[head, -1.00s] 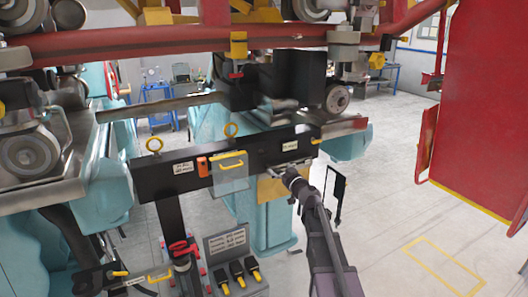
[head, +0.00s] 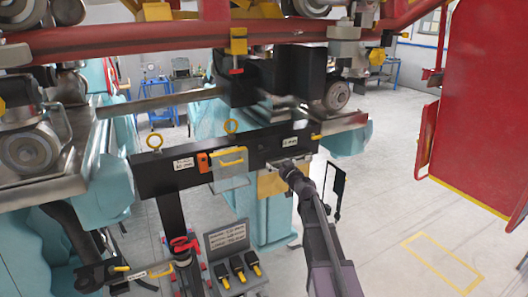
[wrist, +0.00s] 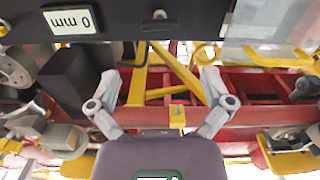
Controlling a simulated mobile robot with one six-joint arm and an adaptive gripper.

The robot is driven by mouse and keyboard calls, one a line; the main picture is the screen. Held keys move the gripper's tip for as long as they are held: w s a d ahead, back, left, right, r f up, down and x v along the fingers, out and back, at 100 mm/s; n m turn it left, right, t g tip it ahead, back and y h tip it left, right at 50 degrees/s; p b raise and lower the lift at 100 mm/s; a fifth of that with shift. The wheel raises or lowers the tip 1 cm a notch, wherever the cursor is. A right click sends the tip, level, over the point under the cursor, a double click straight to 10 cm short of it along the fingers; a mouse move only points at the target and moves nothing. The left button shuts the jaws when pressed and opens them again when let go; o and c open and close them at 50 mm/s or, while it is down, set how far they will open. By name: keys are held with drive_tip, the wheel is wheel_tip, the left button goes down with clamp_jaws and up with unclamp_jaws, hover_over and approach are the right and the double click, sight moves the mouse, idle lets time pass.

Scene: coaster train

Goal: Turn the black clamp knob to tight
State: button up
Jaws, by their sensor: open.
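I cannot make out the black clamp knob for certain in either view. The black beam (head: 255,148) crosses the head view. It carries a white 0 mm label (head: 290,142) at its right end, which also shows upside down in the wrist view (wrist: 70,20). My gripper (head: 289,162) is just below that end of the beam. In the wrist view my gripper (wrist: 158,82) has its two grey fingers spread wide, with nothing held between them. A small round metal fitting (wrist: 160,14) sits on the beam ahead of the fingers.
A clear panel with a yellow handle (head: 231,158) hangs on the beam left of my gripper. A red knob (head: 183,244) and a stand with several yellow-tipped black tools (head: 238,270) are lower left. The red train frame (head: 150,45) passes overhead. Open floor (head: 400,200) lies right.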

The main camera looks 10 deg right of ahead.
sight(265, 151)
drive_tip(key=x, duration=1.1)
drive_tip(key=shift+w, duration=0.2)
drive_tip(key=shift+c, duration=0.2)
drive_tip(key=c, duration=1)
